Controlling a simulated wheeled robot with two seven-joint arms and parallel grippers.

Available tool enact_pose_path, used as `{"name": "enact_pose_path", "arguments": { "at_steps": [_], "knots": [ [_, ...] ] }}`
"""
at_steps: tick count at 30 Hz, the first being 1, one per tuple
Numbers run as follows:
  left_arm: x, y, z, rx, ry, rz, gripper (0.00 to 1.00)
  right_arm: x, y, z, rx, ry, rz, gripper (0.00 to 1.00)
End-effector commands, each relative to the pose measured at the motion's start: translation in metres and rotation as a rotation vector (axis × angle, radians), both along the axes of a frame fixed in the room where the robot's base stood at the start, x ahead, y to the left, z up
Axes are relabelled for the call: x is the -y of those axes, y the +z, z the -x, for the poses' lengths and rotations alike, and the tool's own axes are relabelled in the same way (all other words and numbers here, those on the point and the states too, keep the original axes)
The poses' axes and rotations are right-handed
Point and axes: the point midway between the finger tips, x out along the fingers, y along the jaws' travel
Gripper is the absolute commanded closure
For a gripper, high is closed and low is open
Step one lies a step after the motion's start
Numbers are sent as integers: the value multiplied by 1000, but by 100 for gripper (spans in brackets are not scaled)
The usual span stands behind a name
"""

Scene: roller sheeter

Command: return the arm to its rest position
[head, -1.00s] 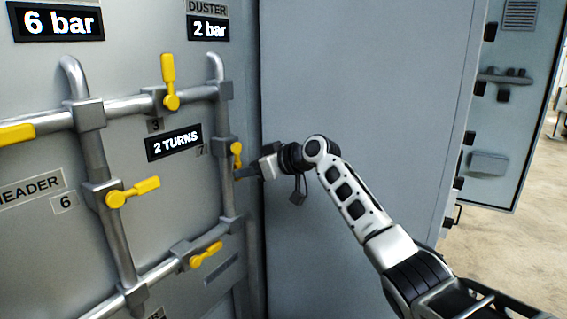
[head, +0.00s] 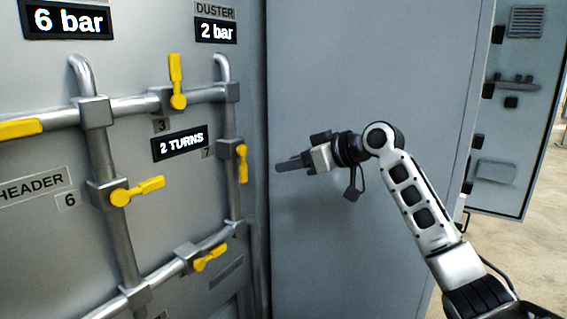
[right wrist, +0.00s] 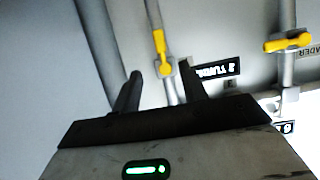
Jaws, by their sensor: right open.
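My right gripper (head: 281,166) is held in front of the plain grey cabinet side, to the right of the pipe panel, with its fingers pointing left. In the right wrist view its two fingers (right wrist: 162,82) stand apart with nothing between them. The nearest yellow valve handle (head: 242,163), on the right vertical pipe, is a short way left of the fingertips and apart from them. A yellow handle (right wrist: 159,45) also shows beyond the fingers in the right wrist view. My left gripper is not in view.
The panel carries grey pipes (head: 110,150) with several yellow handles and black signs, such as the "2 TURNS" sign (head: 180,144). A flat grey cabinet wall (head: 350,70) stands behind my right arm. An open cabinet door (head: 518,110) and bare floor (head: 500,270) are at the right.

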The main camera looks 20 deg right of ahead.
Motion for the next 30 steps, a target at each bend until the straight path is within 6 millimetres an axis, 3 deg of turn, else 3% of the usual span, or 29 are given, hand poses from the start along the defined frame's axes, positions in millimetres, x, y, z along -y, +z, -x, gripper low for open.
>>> {"name": "enact_pose_path", "arguments": {
  "at_steps": [5,8,11,14,17,21,25,30],
  "knots": [
    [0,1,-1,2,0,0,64,-1,-1,0,-1,0,0,57],
    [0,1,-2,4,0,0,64,-5,-19,0,-18,-9,6,57],
    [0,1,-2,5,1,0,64,-17,-66,2,-57,-33,17,57],
    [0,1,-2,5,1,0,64,-35,-133,14,-103,-72,34,57],
    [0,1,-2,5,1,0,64,-55,-203,41,-144,-111,51,57],
    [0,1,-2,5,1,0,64,-85,-287,98,-185,-162,62,57],
    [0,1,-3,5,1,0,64,-110,-343,166,-210,-205,62,57],
    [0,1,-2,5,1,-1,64,-134,-378,252,-226,-258,54,57]
  ]
}}
